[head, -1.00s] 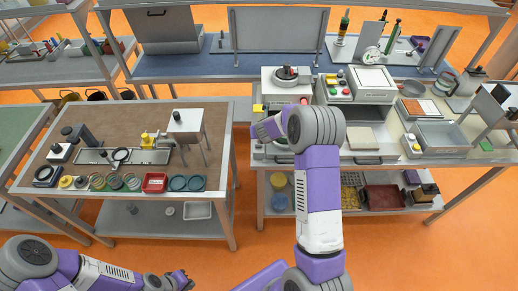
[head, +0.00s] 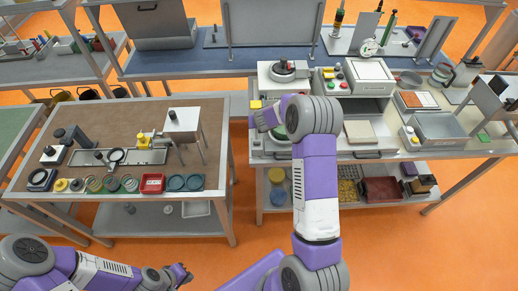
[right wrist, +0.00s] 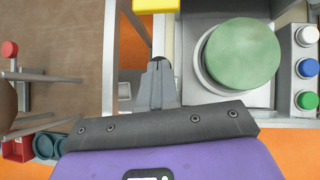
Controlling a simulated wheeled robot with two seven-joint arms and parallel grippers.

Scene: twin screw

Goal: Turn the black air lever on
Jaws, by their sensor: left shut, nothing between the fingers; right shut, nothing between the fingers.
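I cannot make out the black air lever with certainty in either view. The white machine (head: 275,95) with a black-topped dial (head: 284,68) stands at the left end of the right-hand bench. My right arm reaches over its front and hides part of it. In the right wrist view, my right gripper (right wrist: 160,68) is shut and empty, left of a green disc (right wrist: 242,54) and below a yellow block (right wrist: 155,5). That yellow block also shows in the head view (head: 255,105). My left gripper (head: 183,275) is shut and empty at the bottom, in front of the left table.
Blue, white and green buttons (right wrist: 306,68) line the right edge of the wrist view. The left table (head: 95,130) holds rings, a red tray (head: 152,184) and a small stand (head: 183,122). Orange floor (head: 245,225) is open between the tables.

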